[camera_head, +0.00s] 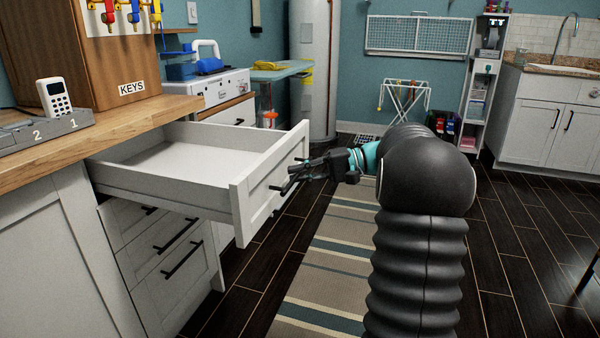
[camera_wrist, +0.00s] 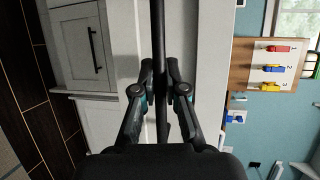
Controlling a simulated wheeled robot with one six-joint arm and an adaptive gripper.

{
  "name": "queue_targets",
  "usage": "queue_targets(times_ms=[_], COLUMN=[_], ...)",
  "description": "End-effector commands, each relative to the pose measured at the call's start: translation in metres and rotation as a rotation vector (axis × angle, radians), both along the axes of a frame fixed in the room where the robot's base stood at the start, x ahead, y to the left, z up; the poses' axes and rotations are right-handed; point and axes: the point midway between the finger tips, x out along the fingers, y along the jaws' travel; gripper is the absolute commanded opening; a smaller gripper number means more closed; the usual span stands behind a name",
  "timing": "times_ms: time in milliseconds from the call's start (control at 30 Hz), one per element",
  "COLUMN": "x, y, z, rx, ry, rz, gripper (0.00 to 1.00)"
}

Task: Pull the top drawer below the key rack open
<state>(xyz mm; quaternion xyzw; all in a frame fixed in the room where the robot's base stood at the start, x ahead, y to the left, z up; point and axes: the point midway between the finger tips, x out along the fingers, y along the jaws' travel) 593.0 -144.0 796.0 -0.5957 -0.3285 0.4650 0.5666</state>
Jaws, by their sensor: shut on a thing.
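The white top drawer (camera_head: 262,190) stands far out of the counter, below the wooden key rack (camera_head: 130,50) with its KEYS label. Its inside is visible and looks empty. My gripper (camera_head: 292,178) is at the drawer's front, shut on the black bar handle. In the wrist view the handle (camera_wrist: 158,35) runs upright between the fingers of my gripper (camera_wrist: 160,75), with the white drawer front behind it. The key rack (camera_wrist: 262,62) also shows at the right of the wrist view, with red, blue and yellow key tags.
Closed lower drawers (camera_head: 170,250) with black handles are beneath the open one. A handheld device (camera_head: 54,97) sits in a grey numbered tray (camera_head: 45,132) on the wooden counter (camera_head: 20,163). A striped rug (camera_head: 325,270) lies on the dark floor, which is clear at right.

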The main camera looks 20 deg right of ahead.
Motion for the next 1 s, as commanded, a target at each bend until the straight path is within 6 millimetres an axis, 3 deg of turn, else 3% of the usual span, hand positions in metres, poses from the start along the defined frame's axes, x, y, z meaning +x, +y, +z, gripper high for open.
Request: queue_targets(times_ms=[400, 433, 500, 533, 867, 1000], x=[0.0, 0.0, 0.0, 0.0, -0.001, -0.006], y=[0.001, 0.001, 0.001, 0.001, -0.003, -0.016], z=[0.0, 0.0, 0.0, 0.0, 0.0, 0.003], rx=[0.0, 0.0, 0.001, 0.001, 0.0, 0.001], ry=[0.0, 0.0, 0.001, 0.001, 0.0, -0.001], rz=[0.007, 0.007, 0.007, 0.006, 0.002, 0.0], gripper=[0.0, 0.18, 0.36, 0.37, 0.37, 0.37])
